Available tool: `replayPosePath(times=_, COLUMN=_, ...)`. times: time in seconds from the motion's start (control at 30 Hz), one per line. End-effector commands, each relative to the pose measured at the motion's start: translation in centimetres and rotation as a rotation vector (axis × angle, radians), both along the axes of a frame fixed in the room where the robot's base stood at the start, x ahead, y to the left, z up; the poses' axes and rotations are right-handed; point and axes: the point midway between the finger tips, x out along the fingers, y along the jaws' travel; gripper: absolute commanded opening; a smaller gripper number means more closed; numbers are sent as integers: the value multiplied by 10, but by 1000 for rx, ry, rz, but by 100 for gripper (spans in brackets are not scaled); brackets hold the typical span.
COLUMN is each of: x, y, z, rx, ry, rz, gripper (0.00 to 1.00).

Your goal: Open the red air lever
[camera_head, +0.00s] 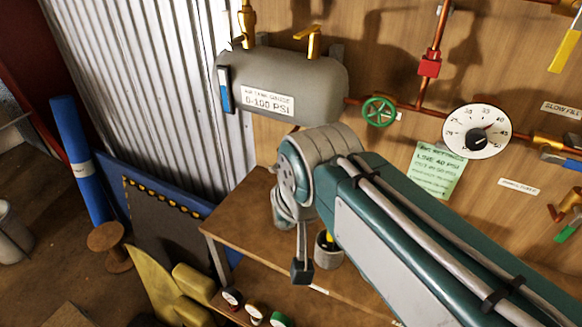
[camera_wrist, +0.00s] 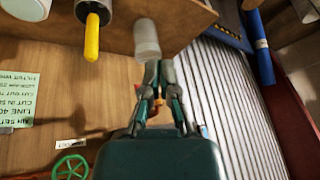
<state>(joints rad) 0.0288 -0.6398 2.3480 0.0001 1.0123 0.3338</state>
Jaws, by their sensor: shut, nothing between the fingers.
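I cannot clearly pick out a red air lever. In the head view a red fitting (camera_head: 429,63) sits on the upright copper pipe above the tank line. In the wrist view a small orange-red piece (camera_wrist: 158,92) shows behind my fingers, mostly hidden; I cannot tell what it belongs to. My gripper (camera_wrist: 158,66) is shut and empty in the wrist view, its fingers together just below a pale cylinder (camera_wrist: 146,38). In the head view my arm's bent joint covers the area below the tank, and my fingers cannot be made out.
A grey air tank (camera_head: 310,80) with a yellow lever (camera_head: 310,42) is on the wall. Right of it are a green handwheel (camera_head: 378,111), a round gauge (camera_head: 477,131) and a green note (camera_head: 439,170). A wooden bench (camera_head: 235,215) lies below, bearing a pot (camera_head: 327,255).

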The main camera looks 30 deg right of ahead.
Motion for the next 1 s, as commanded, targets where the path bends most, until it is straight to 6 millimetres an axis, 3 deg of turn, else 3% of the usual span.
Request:
replayPosePath(times=0.5, x=58, y=-24, z=63, rx=276, ry=148, rz=-837, gripper=0)
replayPosePath(times=1.0, x=112, y=-55, z=105, rx=429, ry=229, rz=-1685, gripper=0)
